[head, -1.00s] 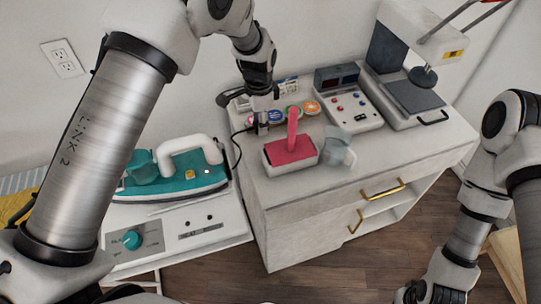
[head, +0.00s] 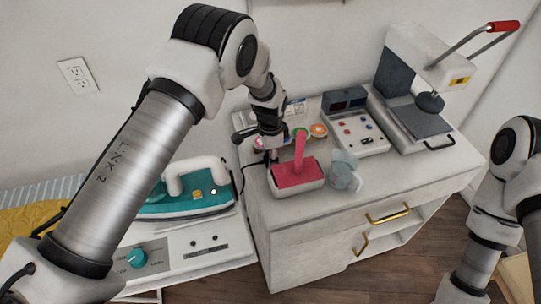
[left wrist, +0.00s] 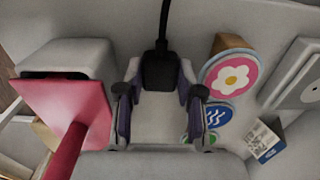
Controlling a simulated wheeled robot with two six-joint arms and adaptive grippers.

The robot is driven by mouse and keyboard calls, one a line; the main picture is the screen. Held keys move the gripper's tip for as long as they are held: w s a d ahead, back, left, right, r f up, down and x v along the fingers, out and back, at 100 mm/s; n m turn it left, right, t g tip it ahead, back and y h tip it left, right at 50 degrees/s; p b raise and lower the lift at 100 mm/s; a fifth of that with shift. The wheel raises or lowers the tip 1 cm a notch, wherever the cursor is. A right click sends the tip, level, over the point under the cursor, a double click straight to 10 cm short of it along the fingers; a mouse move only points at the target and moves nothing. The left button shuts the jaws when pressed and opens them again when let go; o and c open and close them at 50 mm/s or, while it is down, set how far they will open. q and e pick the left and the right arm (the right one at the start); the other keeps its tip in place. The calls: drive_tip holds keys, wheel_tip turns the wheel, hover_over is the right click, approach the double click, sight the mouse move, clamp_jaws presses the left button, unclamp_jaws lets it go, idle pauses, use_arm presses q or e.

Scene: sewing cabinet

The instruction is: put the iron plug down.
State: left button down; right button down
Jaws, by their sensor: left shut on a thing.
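The iron plug (left wrist: 160,70) is black, with its cord running up out of the left wrist view. My left gripper (left wrist: 160,100) is shut on it, one finger on each side. In the head view, my left gripper (head: 271,155) points down close to the white cabinet top (head: 392,177), behind and left of the pink-topped tray. The plug is hardly visible there, and I cannot tell whether it touches the top. The teal and white iron (head: 172,206) sits on the lower white unit at left. My right arm shows at the right edge; its gripper is out of view.
A white tray with a pink top and upright handle (head: 298,176) stands close to my left gripper. A translucent grey cup (head: 345,172), round patches (head: 318,130), a control box (head: 355,127) and a heat press (head: 422,122) also occupy the top. The front right is clear.

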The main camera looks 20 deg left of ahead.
use_arm(q)
drive_tip(key=shift+s+f, duration=0.1)
drive_tip(key=shift+f, duration=0.1)
drive_tip(key=shift+f+b, duration=0.3)
drive_tip(key=shift+f, duration=0.1)
drive_tip(key=c, duration=1)
unclamp_jaws()
drive_tip(key=shift+r, duration=0.1)
drive_tip(key=shift+r, duration=0.2)
wheel_tip(320, 180, up, 13)
drive_tip(key=shift+f+b, duration=0.15)
drive_tip(key=shift+b, duration=0.7)
